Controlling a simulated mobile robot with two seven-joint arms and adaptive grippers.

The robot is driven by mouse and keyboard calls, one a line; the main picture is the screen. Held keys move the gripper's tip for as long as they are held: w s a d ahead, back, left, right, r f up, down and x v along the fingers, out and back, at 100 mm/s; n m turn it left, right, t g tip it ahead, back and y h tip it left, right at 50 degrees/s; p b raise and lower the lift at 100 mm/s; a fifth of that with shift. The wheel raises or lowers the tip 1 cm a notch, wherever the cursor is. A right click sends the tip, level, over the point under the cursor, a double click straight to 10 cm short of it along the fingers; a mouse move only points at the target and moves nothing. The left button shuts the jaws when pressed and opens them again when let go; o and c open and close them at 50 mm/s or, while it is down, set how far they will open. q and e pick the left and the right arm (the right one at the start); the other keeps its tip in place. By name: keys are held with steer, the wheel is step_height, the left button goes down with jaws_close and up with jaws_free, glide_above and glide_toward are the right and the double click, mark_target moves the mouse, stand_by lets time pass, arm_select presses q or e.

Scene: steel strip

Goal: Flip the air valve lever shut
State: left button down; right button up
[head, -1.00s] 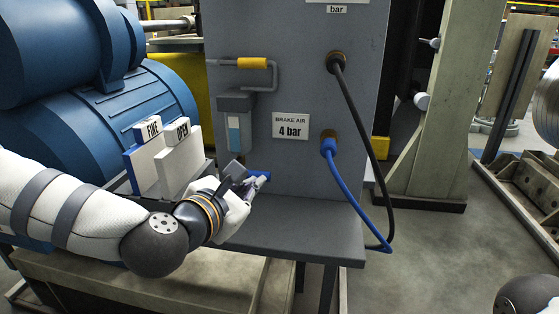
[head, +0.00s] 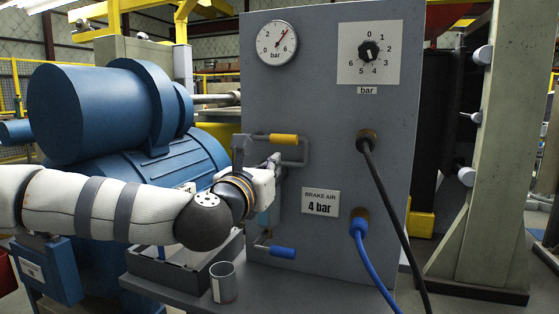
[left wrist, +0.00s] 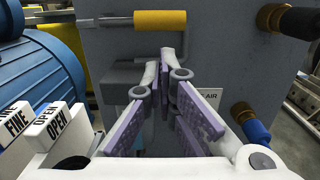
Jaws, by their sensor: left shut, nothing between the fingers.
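A yellow-gripped lever (head: 284,139) lies level on a bent grey rod on the grey panel (head: 330,90). It also shows in the left wrist view (left wrist: 160,20), beyond and above my fingertips. A second handle, blue (head: 283,252), points right low on the panel. The frames do not name either as the air valve lever. My left gripper (head: 277,164) is just below the yellow lever, in front of the small grey unit. In the left wrist view (left wrist: 160,58) its fingertips are together and empty. I cannot tell whether it touches the rod. My right gripper is out of view.
A pressure gauge (head: 277,43) and a dial knob (head: 368,51) are on the upper panel. A black hose (head: 385,190) and a blue hose (head: 374,262) hang to the right. A cup (head: 223,283) and a tray (head: 172,272) stand below my left arm.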

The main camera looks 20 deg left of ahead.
arm_select(q)
steer(key=w, duration=0.5)
steer(key=shift+d+r, duration=0.1)
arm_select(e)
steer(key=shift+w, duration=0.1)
arm_select(q)
steer(key=shift+d+r+n, duration=0.2)
steer(key=shift+r+n, duration=0.25)
steer(key=shift+n, duration=0.35)
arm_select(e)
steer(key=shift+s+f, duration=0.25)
arm_select(q)
steer(key=a+r+n+y+b, duration=0.1)
steer(key=a+r+n+b, duration=0.3)
steer(key=r+n+b, duration=0.3)
steer(key=shift+r+n, duration=1.65)
steer(key=shift+n, duration=2.05)
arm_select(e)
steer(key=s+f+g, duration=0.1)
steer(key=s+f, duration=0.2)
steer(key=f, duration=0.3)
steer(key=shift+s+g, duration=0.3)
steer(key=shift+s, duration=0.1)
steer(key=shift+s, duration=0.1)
